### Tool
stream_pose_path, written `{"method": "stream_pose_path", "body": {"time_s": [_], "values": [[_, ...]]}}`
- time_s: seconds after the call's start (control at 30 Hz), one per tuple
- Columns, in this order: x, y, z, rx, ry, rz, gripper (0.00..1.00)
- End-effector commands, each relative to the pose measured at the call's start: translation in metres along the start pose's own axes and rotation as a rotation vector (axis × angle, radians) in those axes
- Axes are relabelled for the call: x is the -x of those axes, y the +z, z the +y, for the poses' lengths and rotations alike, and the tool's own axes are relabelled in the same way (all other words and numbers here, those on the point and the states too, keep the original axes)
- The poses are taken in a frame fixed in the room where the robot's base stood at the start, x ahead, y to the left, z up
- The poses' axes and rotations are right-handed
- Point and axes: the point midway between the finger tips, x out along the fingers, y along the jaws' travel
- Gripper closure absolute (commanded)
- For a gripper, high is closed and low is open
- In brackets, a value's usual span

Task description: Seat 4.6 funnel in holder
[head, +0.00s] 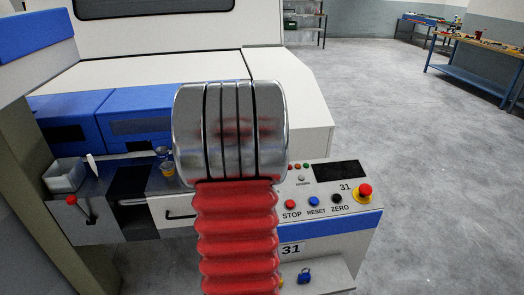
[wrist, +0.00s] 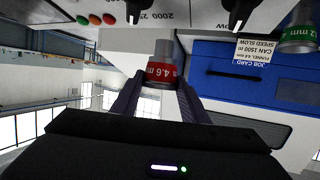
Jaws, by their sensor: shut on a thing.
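In the wrist view, which looks upside down, a grey metal funnel (wrist: 164,52) with a red band reading 4.6 m… sits between the two dark fingers of my gripper (wrist: 158,92). The fingers are shut on its wider part, and its narrow end points to the top of the picture, towards the white machine front. I cannot tell whether it touches anything there. A job card (wrist: 258,50) on a blue panel reads funnel 4.6 mm. I cannot make out the holder in either view. In the head view my own arm hides my gripper and the held funnel.
A green-banded 12 mm funnel (wrist: 299,38) shows in the wrist view, near black knobs (wrist: 240,12).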

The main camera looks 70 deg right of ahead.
Motion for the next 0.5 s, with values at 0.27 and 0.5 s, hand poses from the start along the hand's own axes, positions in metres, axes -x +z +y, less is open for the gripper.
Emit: {"method": "stream_pose_path", "body": {"time_s": [0.27, 0.5], "values": [[0.025, 0.02, -0.108, 0.073, -0.198, 0.0, 0.86], [0.061, 0.043, -0.197, 0.135, -0.368, -0.001, 0.86]]}}
